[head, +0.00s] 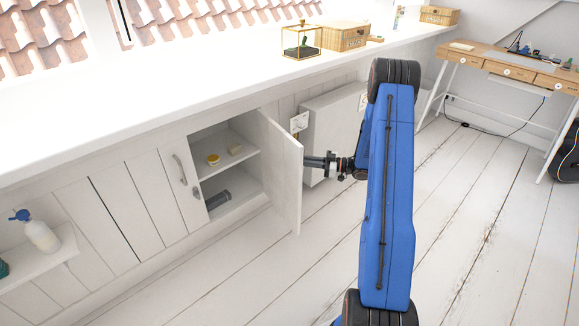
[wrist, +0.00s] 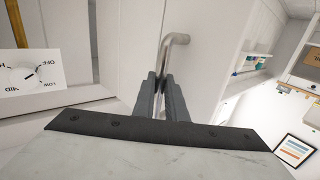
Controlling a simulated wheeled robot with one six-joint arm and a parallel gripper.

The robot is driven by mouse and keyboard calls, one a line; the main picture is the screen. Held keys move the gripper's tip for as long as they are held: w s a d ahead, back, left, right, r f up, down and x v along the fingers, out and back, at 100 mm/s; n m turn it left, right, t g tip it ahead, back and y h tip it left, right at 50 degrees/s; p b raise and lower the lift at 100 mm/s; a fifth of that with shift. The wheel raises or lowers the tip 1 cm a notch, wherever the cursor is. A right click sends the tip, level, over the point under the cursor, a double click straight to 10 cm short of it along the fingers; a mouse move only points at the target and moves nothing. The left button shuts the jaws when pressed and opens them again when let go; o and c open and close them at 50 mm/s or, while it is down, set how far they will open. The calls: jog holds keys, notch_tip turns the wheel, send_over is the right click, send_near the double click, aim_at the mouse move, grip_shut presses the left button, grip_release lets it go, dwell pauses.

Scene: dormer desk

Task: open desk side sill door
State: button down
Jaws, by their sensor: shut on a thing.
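The white sill door (head: 285,170) stands swung well out from the cabinet under the long sill in the head view. The cabinet opening beside it shows two shelf levels. My gripper (head: 310,161) is at the door's outer face. In the wrist view my gripper (wrist: 162,88) has its fingers close together around the metal bar handle (wrist: 175,41), shut on it. The handle's lower part is hidden between the fingers. In the head view the handle is hard to make out behind the gripper.
A yellow-lidded tin (head: 213,160) and a dark grey cylinder (head: 218,199) are inside the cabinet. A closed neighbouring door has a handle (head: 179,168). A white panel heater (head: 333,125) stands behind the open door. The plank floor (head: 250,285) in front is clear.

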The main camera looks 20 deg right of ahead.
jog(key=shift+w+d, duration=0.25)
jog(key=shift+d, duration=0.55)
jog(key=shift+w+d, duration=0.3)
jog(key=shift+d, duration=0.45)
jog(key=shift+w+d, duration=0.25)
jog(key=shift+d, duration=0.55)
jog(key=c, duration=1.8)
grip_release()
jog(key=v, duration=1.7)
jog(key=shift+s+d, duration=0.1)
jog(key=shift+r, duration=0.1)
